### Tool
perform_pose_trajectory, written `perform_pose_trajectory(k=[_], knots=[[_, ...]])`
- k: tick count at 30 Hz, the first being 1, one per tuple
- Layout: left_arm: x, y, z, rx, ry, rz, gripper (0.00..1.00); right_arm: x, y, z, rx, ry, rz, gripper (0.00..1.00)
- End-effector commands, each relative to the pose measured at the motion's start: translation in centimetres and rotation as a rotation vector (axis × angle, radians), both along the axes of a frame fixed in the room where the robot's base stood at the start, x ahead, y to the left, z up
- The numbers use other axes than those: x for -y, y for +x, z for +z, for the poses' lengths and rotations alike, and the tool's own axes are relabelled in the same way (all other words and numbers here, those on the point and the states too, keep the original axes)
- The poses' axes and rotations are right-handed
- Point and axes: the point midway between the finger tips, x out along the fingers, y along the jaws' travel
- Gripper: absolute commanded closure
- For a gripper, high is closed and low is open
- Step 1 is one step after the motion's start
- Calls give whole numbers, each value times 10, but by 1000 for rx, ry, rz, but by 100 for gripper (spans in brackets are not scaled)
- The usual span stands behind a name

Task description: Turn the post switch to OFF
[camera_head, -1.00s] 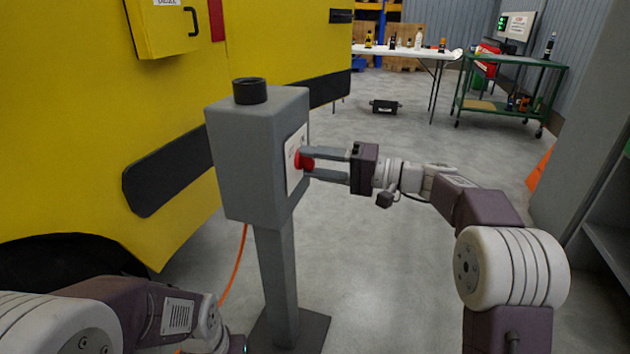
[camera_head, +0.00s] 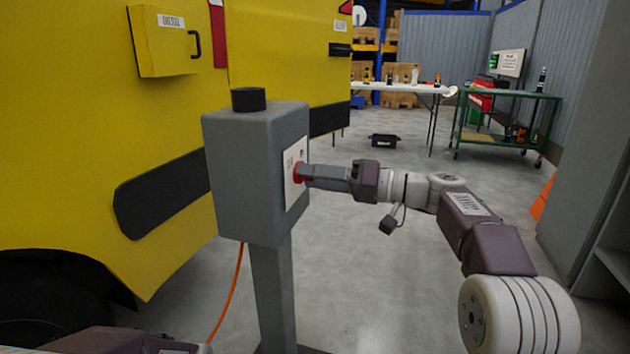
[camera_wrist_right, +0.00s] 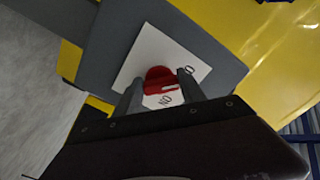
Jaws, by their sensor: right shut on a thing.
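The grey post switch box (camera_head: 245,180) stands upright on a grey post. A white plate (camera_head: 291,190) on its right face carries a red knob (camera_head: 297,172). My right gripper (camera_head: 304,172) reaches in from the right and is shut on the knob, its fingers overlapping in the head view. The right wrist view shows the red knob (camera_wrist_right: 160,76) between the two fingers, with a pale mark on it. The plate (camera_wrist_right: 150,50) has an ON label, upside down there, and a second label partly hidden by a finger. My left gripper is out of view.
A yellow vehicle (camera_head: 165,100) stands close behind and left of the post. An orange cable (camera_head: 228,295) hangs down beside the post. A white table (camera_head: 400,88), a green cart (camera_head: 507,98) and a small black case (camera_head: 384,140) are further back. The floor between is clear.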

Motion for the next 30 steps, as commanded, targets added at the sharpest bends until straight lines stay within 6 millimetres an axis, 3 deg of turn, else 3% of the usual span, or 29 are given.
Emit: perform_pose_trajectory(k=[9, 10, 12, 22, 30], knots=[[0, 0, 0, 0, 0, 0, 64, 0, 0, -1, 2, -4, 0, 93], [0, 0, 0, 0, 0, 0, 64, 0, 0, -1, 2, -4, 0, 47], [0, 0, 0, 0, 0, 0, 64, 0, 0, -1, 2, -4, 0, 31], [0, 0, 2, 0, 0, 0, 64, 3, -1, 1, 1, -2, -1, 31], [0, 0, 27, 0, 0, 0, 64, 56, -17, 5, -2, -2, -5, 31]])
